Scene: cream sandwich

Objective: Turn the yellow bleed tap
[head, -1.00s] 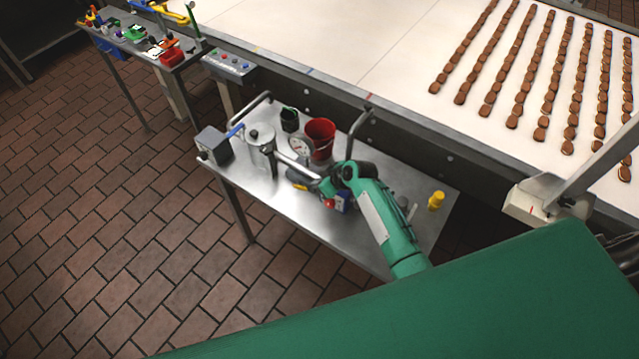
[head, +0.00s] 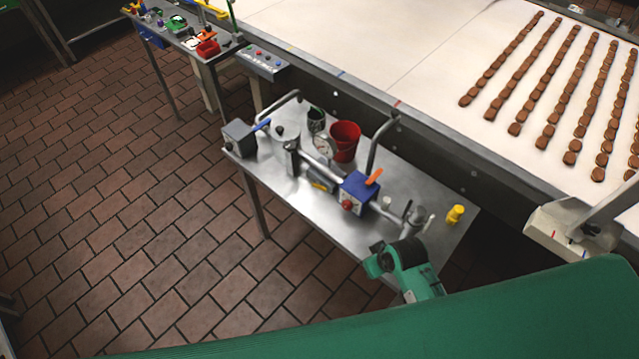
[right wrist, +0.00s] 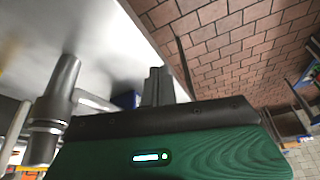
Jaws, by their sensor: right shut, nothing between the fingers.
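A small yellow lever (head: 320,186), which looks like the bleed tap, sits low beside the steel pipework in the middle of the metal table (head: 262,172). A separate yellow bottle-like piece (head: 455,215) stands upright near the table's right end. My right arm's green wrist is over the table's front edge in the head view, apart from the yellow lever. My right gripper shows in the right wrist view, its dark fingers (right wrist: 158,82) shut and empty beside the table edge. Its fingertips are hard to make out in the head view. My left gripper is not in view.
A blue box (head: 360,188) with a red knob and an orange lever (head: 374,177) stands between my right wrist and the yellow lever. A gauge (head: 324,146), red bucket (head: 345,141) and grey box (head: 239,138) are also on the table. A conveyor (head: 400,60) runs behind.

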